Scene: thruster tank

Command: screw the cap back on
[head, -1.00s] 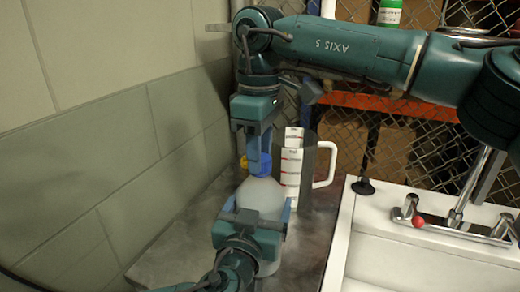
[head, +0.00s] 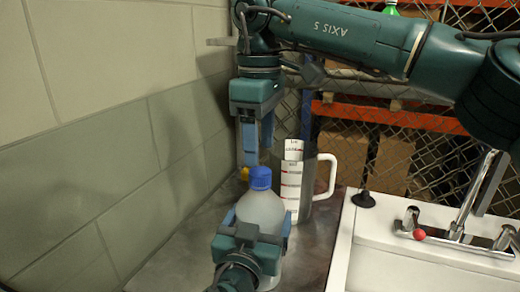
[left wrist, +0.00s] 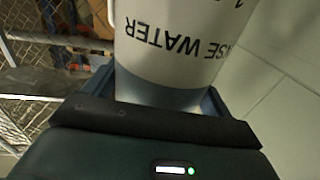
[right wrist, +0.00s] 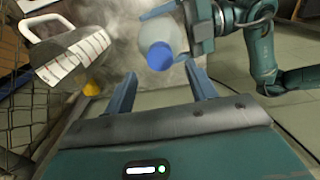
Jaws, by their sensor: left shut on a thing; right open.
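A translucent white bottle (head: 262,212) stands on the counter with a blue cap (head: 260,177) on its neck. My left gripper (head: 252,235) is shut around the bottle's body; in the left wrist view the bottle (left wrist: 178,50) fills the space between the fingers, with upside-down lettering ending in "SE WATER". My right gripper (head: 254,150) is open and empty, pointing down, above and behind the cap. In the right wrist view the blue cap (right wrist: 160,56) sits beyond and between the open fingers (right wrist: 165,90), not touching them. How tightly the cap sits cannot be told.
A measuring jug (head: 318,180) with a white handle and scale stands right behind the bottle. A small yellow thing (head: 245,173) lies behind the cap. A white sink (head: 430,240) with a tap is at right; a tiled wall (head: 100,150) is close at left.

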